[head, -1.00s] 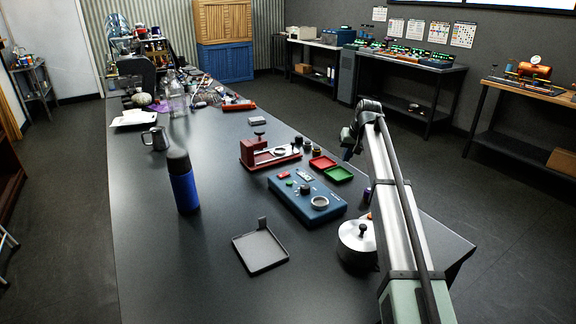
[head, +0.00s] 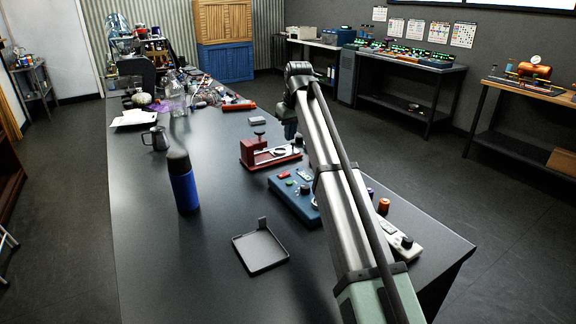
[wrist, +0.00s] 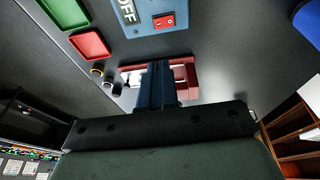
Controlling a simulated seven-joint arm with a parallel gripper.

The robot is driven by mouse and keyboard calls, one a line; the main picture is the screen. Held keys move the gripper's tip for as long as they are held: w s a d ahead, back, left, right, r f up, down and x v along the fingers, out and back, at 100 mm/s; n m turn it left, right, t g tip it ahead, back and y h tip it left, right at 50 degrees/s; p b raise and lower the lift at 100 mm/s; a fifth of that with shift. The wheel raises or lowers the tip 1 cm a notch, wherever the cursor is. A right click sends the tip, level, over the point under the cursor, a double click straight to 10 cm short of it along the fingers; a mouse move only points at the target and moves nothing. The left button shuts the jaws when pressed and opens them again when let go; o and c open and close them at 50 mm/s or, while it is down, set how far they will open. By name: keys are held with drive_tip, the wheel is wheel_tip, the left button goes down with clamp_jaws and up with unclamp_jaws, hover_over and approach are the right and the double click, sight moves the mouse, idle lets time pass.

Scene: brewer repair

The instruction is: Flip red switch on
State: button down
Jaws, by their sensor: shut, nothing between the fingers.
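The red switch (wrist: 165,21) sits on the blue machine (head: 292,200), beside a dark label reading OFF (wrist: 127,10) in the wrist view. In the head view the red switch (head: 284,175) is a small spot near the machine's far left corner. My gripper (wrist: 158,68) is shut and empty. In the wrist view its tips lie in front of the red stand and apart from the switch in the picture; their height above the table is unclear. In the head view my arm hides the machine's right part, and the fingertips are hard to make out.
A red stand (head: 254,159) is just behind the machine. Red (wrist: 90,45) and green (wrist: 66,12) trays lie beside it. A blue bottle (head: 184,185) and a black tray (head: 262,250) stand left and front. The table between bottle and machine is clear.

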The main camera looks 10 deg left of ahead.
hover_over(289, 173)
drive_tip(key=f, duration=1.1)
drive_tip(key=shift+s+a+f, duration=0.2)
drive_tip(key=shift+s+f, duration=0.05)
drive_tip(key=shift+s, duration=0.05)
drive_tip(key=shift+x, duration=1.05)
drive_tip(key=shift+s+d, duration=0.1)
drive_tip(key=shift+d, duration=0.15)
drive_tip(key=shift+d+f, duration=0.2)
drive_tip(key=shift+f, duration=0.3)
drive_tip(key=shift+a+r, duration=0.1)
drive_tip(key=shift+a, duration=0.1)
drive_tip(key=shift+s+a+r, duration=0.2)
drive_tip(key=shift+s+a, duration=0.2)
drive_tip(key=shift+s, duration=0.05)
